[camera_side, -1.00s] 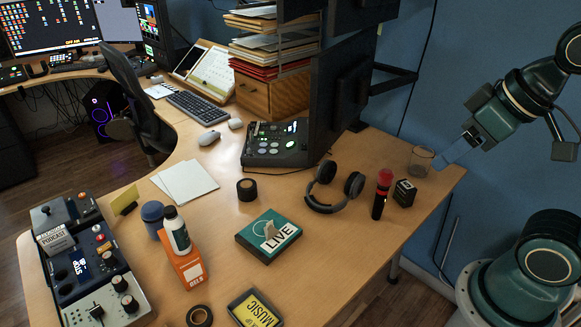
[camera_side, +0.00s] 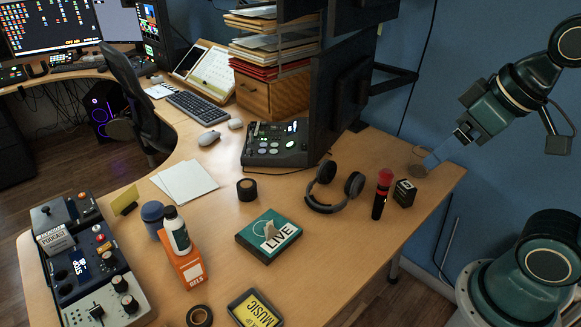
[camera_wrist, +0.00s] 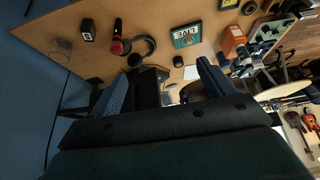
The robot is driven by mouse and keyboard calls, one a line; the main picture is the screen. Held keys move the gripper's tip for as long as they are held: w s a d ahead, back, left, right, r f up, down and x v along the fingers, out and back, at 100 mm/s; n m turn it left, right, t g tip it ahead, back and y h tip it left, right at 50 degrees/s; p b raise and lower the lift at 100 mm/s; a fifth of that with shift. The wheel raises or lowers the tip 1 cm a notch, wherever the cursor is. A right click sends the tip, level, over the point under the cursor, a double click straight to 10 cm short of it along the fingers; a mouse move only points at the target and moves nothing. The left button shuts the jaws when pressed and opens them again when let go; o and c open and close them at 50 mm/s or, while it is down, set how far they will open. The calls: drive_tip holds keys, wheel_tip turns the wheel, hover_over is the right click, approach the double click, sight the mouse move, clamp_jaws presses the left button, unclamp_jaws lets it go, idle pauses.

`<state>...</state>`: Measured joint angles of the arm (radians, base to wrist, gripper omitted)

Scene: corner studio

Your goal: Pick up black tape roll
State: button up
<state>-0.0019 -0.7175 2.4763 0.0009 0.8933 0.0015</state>
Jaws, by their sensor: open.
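A black ring-shaped tape roll (camera_side: 199,316) lies flat near the table's front edge in the side view. A second dark, taller roll-like piece (camera_side: 247,189) stands mid-table behind the LIVE box; I cannot tell for sure that it is tape. It seems to be the small dark shape (camera_wrist: 178,61) in the wrist view. My gripper (camera_side: 430,161) is at the table's far right corner, well away from both. Its blue fingers stand apart with nothing between them in the wrist view (camera_wrist: 160,88).
A black box (camera_side: 404,193), red-topped microphone (camera_side: 381,193) and headphones (camera_side: 335,190) lie nearby.

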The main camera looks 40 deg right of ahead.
drive_tip(key=w+r, duration=0.2)
drive_tip(key=w, duration=1)
drive_tip(key=g, duration=0.1)
hover_over(246, 184)
drive_tip(key=s, duration=0.3)
drive_tip(key=shift+s+a+f, duration=0.1)
drive_tip(key=shift+a+f, duration=0.05)
drive_tip(key=shift+f, duration=8.35)
drive_tip(key=shift+s+a+f, duration=0.1)
drive_tip(key=shift+a+f, duration=0.05)
drive_tip(key=shift+f, duration=8.3)
drive_tip(key=shift+w+f, duration=0.1)
drive_tip(key=shift+f, duration=0.05)
drive_tip(key=shift+x, duration=2.45)
drive_tip(key=shift+a, duration=0.1)
drive_tip(key=shift+c, duration=0.2)
drive_tip(key=c, duration=1.1)
